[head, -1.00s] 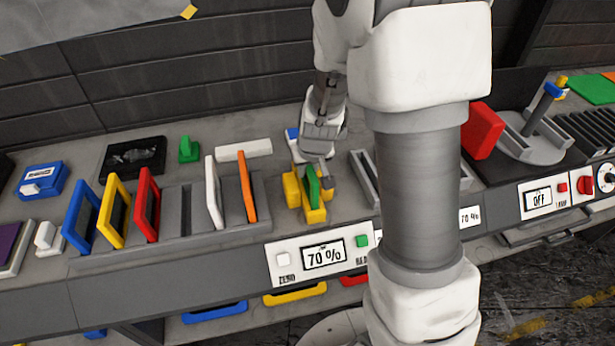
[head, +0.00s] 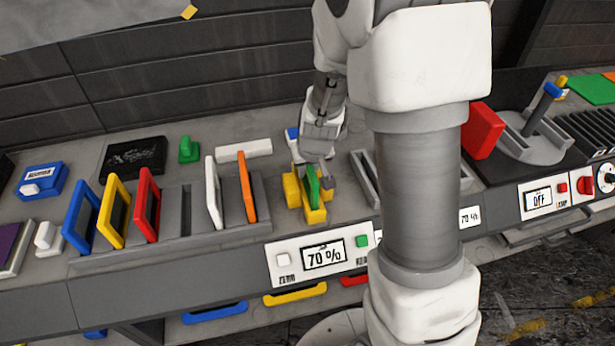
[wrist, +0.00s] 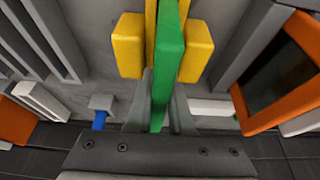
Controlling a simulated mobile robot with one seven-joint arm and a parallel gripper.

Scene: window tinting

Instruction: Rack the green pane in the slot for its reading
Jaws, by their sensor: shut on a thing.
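The green pane (head: 313,187) stands upright, seen edge-on, between the yellow blocks of a holder (head: 294,190) on the bench. In the wrist view the green pane (wrist: 168,65) runs between my fingers and on between the yellow blocks (wrist: 196,52). My gripper (head: 318,172) is shut on its near end. A display (head: 324,254) below the holder reads 70 %. A grey rack (head: 178,215) to the left holds blue, yellow, red, white and orange framed panes upright. An empty-looking gap shows between the red pane (head: 147,205) and the white pane (head: 213,192).
The orange pane (head: 247,187) stands close left of the holder. A white bar (head: 244,150) and small green block (head: 189,150) lie behind the rack. A grey slotted fixture (head: 366,178) is right of the holder.

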